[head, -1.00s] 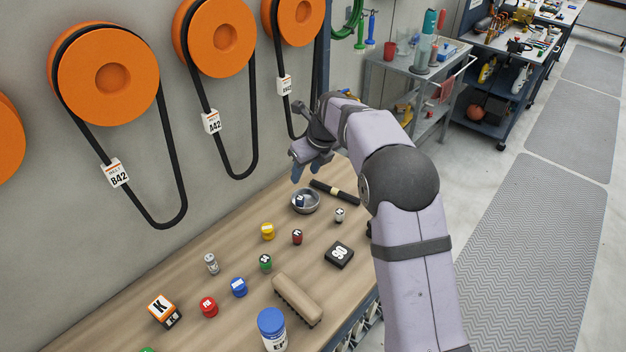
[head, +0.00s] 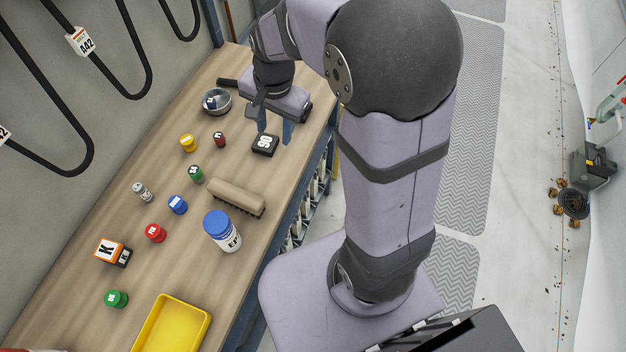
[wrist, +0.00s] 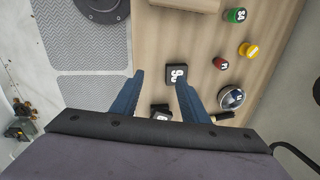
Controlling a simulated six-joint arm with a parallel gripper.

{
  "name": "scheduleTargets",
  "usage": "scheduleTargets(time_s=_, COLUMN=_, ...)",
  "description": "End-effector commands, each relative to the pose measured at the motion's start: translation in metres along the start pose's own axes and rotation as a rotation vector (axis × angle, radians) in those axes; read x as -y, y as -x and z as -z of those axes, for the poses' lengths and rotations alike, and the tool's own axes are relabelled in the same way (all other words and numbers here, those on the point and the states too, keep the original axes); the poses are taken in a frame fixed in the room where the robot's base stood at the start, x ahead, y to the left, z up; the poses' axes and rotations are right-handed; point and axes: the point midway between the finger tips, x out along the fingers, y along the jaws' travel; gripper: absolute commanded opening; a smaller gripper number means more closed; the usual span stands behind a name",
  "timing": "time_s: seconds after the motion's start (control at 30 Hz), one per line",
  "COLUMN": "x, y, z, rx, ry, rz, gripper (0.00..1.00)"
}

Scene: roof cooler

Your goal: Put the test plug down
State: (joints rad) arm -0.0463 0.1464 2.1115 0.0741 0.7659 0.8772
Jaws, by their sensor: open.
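My gripper (head: 274,133) is open, its two dark blue fingers apart and pointing down over the bench, with nothing held between them. It also shows in the wrist view (wrist: 160,80). A small dark blue plug with a white label (head: 211,102) sits inside a round metal bowl (head: 225,108), left of my gripper. I cannot tell for sure that it is the test plug. The bowl also shows at right in the wrist view (wrist: 240,104). A black block with white marks (head: 264,145) lies just below my fingertips. A small dark white-topped piece (wrist: 161,112) shows between the fingers.
Yellow (head: 188,143), red (head: 219,139) and green (head: 196,174) labelled pieces stand nearby. A tan brush-like block (head: 236,196), a blue-lidded jar (head: 221,231) and a yellow tray (head: 172,326) are nearer. A black rod lies behind the bowl. Bare wood lies between them.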

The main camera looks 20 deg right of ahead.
Motion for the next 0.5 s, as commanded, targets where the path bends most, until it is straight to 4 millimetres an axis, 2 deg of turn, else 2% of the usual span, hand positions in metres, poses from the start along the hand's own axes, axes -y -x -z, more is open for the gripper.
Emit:
scheduleTargets(time_s=0.03, x=-0.02, y=0.0, z=-0.009, rx=0.003, ry=0.114, rz=-0.018, gripper=0.41)
scheduleTargets(time_s=0.2, x=-0.077, y=-0.005, z=-0.038, rx=0.032, ry=0.493, rz=-0.068, gripper=0.41)
scheduleTargets(time_s=0.3, x=-0.102, y=-0.009, z=-0.051, rx=0.052, ry=0.661, rz=-0.087, gripper=0.41)
scheduleTargets(time_s=0.5, x=-0.129, y=-0.013, z=-0.066, rx=0.078, ry=0.848, rz=-0.104, gripper=0.41)
